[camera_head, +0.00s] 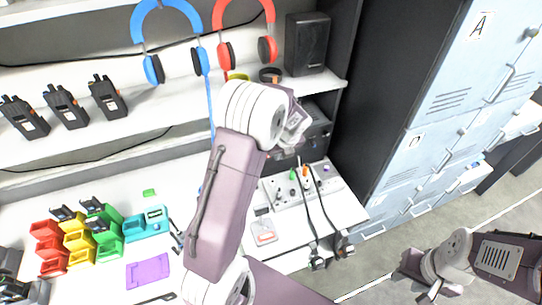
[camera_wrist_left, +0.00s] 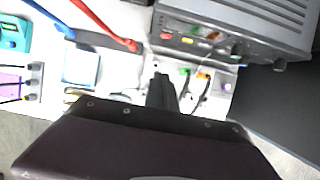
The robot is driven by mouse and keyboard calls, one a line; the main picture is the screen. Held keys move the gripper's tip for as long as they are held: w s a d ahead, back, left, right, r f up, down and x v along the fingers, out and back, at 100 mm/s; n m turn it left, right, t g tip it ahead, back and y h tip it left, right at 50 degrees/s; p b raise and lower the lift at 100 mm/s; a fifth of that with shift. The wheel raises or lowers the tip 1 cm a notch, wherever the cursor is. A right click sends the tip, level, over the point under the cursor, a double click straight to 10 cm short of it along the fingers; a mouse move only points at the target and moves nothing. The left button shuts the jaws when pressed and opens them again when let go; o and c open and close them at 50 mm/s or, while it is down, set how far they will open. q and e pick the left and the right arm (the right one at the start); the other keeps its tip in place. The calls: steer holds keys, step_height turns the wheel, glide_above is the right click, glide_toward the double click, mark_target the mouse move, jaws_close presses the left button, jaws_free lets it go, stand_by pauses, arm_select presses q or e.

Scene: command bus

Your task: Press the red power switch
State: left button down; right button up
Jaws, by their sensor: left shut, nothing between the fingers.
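My left gripper (camera_wrist_left: 160,88) is shut and empty in the left wrist view, its dark fingers pointing toward the counter below a grey radio unit (camera_wrist_left: 235,22). In the head view my left arm crosses the middle and hides the fingers. A white power strip (camera_head: 290,188) with plugs and cables lies on the counter right of the arm. Small red and orange spots (camera_wrist_left: 187,41) show on the radio unit's front. I cannot tell which red spot is the power switch. My right gripper (camera_head: 431,291) is low at the right, far from the counter; its opening is unclear.
Blue headphones (camera_head: 168,12), red headphones (camera_head: 224,52) and a black speaker (camera_head: 306,44) stand above. Black cables (camera_head: 309,215) run over the counter edge. Coloured bins (camera_head: 106,247) with radios sit left. Blue lockers (camera_head: 440,120) stand right; the floor there is open.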

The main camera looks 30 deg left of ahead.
arm_select(q)
steer(key=w+a+f+p, duration=0.2)
steer(key=w+a+f, duration=0.3)
steer(key=f, duration=0.3)
steer(key=shift+a, duration=0.4)
steer(key=shift+f, duration=0.1)
steer(key=shift+w+a+r+p, duration=0.1)
steer(key=shift+a+r+p, duration=0.1)
steer(key=shift+p, duration=0.25)
steer(key=shift+r, duration=0.1)
